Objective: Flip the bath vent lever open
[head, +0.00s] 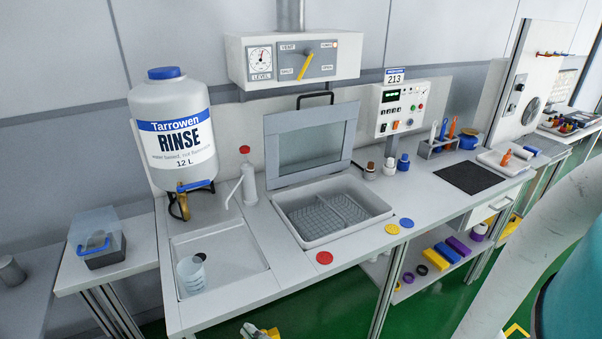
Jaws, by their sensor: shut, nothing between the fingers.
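The vent lever (305,67) is a yellow bar on the grey panel of a white control box (235,60) above the bench. It slants down and left, its lower end near the lower-left label, which seems to read SHUT. A lower-right label seems to read OPEN. The bath (300,236) is a white basin with a grey grid inside, below the box. Its framed glass lid (354,128) stands raised. The tip of my gripper (260,332) just shows at the bottom edge, shut and empty, well below and apart from the lever. Most of it is cut off.
A large rinse bottle (170,145) stands left of the box. A control unit (400,108) is to the right. The raised lid and its handle (315,95) rise below the lever. The space before the panel looks clear.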

